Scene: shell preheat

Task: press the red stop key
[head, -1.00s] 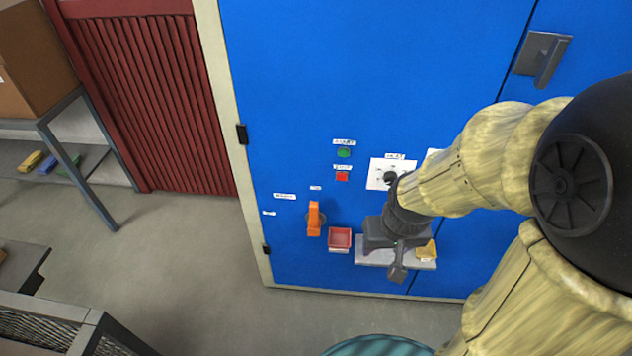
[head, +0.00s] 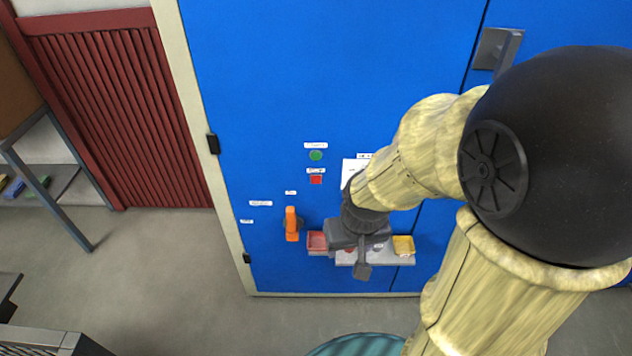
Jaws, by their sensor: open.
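My gripper (head: 362,268) is to the lower right of the red key, in front of the small grey shelf, and apart from the key. It is seen from behind and above, so its fingers show poorly. Nothing is visibly held. My arm hides part of the white dial plate (head: 349,168).
An orange handle (head: 292,224) sticks out below and left of the red key. A red bin (head: 317,241) sits beside the grey shelf (head: 400,259), which carries a yellow tray (head: 403,245). A dark door handle (head: 496,50) is at upper right.

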